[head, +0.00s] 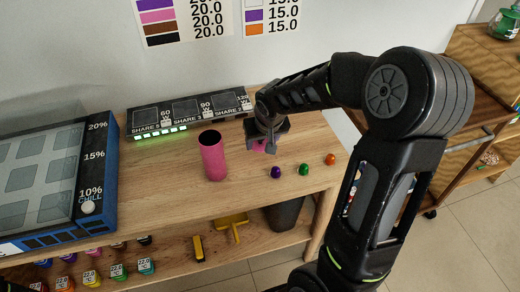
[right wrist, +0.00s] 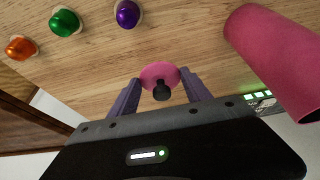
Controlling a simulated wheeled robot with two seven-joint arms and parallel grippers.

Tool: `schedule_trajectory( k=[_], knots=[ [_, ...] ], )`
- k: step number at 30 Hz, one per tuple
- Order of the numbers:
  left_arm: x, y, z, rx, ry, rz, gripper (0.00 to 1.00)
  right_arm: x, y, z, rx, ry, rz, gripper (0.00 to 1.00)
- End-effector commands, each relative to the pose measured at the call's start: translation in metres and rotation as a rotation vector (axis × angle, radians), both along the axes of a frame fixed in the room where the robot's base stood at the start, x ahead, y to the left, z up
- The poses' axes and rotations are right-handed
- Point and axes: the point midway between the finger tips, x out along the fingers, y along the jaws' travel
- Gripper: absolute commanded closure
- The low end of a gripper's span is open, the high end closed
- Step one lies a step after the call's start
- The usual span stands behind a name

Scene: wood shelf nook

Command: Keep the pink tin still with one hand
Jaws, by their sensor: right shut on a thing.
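The pink tin (head: 213,157) stands upright on the wooden top, its dark open mouth facing up. It also shows at the right of the right wrist view (right wrist: 280,60). My right gripper (head: 264,146) is to the right of the tin, apart from it. It is shut on a round pink lid with a black knob (right wrist: 160,73), which shows between the two fingers in the right wrist view. Whether the lid touches the table, I cannot tell. My left gripper is not in view.
Purple (head: 276,172), green (head: 303,169) and orange (head: 330,159) knobs stand in a row at the right. A dark share panel (head: 190,113) is behind the tin. A blue-sided box (head: 95,195) fills the left. The wood in front of the tin is clear.

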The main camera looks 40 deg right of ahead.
Motion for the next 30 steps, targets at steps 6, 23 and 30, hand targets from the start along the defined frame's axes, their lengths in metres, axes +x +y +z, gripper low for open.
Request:
schedule_trajectory(
  k=[6, 23, 30],
  knots=[
    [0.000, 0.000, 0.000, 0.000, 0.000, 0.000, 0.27, 0.000, 0.000, 0.000, -0.001, -0.002, 0.000, 0.92],
    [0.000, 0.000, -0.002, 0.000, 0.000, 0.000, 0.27, 0.000, 0.000, -0.037, 0.000, -0.002, 0.000, 0.92],
    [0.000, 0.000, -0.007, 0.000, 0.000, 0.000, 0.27, 0.000, 0.000, -0.042, 0.000, -0.002, 0.000, 0.92]
  ],
)
